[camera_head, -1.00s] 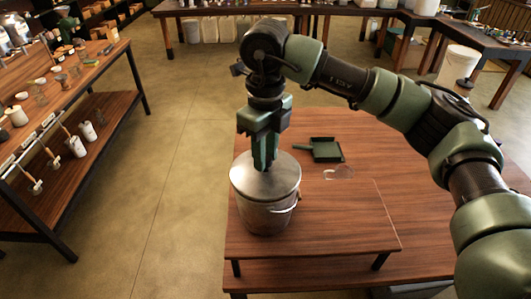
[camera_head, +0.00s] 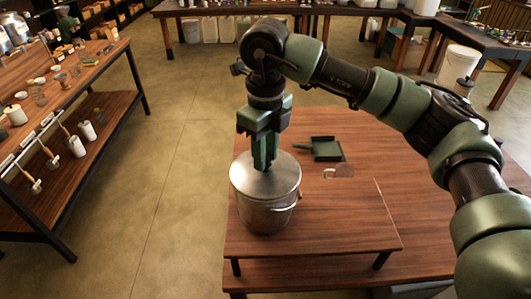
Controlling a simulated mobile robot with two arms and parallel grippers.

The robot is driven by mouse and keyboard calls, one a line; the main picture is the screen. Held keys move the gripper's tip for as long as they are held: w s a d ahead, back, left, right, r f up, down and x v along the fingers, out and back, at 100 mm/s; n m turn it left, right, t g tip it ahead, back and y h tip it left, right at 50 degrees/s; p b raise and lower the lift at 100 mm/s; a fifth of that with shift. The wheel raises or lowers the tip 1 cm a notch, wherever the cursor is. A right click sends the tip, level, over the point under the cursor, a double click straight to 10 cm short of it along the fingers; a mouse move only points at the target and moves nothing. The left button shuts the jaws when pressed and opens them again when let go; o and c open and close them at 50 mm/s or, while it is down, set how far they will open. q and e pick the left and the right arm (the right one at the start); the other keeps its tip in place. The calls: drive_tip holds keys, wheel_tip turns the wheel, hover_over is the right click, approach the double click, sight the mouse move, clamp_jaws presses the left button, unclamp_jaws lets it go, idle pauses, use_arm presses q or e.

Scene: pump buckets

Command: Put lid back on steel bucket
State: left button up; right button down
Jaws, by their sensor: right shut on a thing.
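The steel bucket (camera_head: 266,216) stands upright on a low wooden stand at the left end of the table. Its round metal lid (camera_head: 245,178) lies over the bucket's top and looks level. A wire handle hangs at the bucket's right side. My right gripper (camera_head: 264,168) points straight down at the middle of the lid, shut on the lid's grip, which the fingers hide. I cannot tell whether the lid is fully seated on the rim. My left gripper is not in view.
The low wooden stand (camera_head: 340,225) has free room right of the bucket. A green dustpan (camera_head: 323,149) lies on the table behind it, with a small clear item (camera_head: 339,171) nearby. A shelf bench (camera_head: 100,65) with jars is at left, with open floor between.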

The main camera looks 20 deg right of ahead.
idle(0.3)
drive_tip(key=c, duration=0.6)
unclamp_jaws()
drive_tip(key=shift+o, duration=0.2)
drive_tip(key=shift+r+p, duration=1.95)
drive_tip(key=shift+r, duration=1.6)
clamp_jaws()
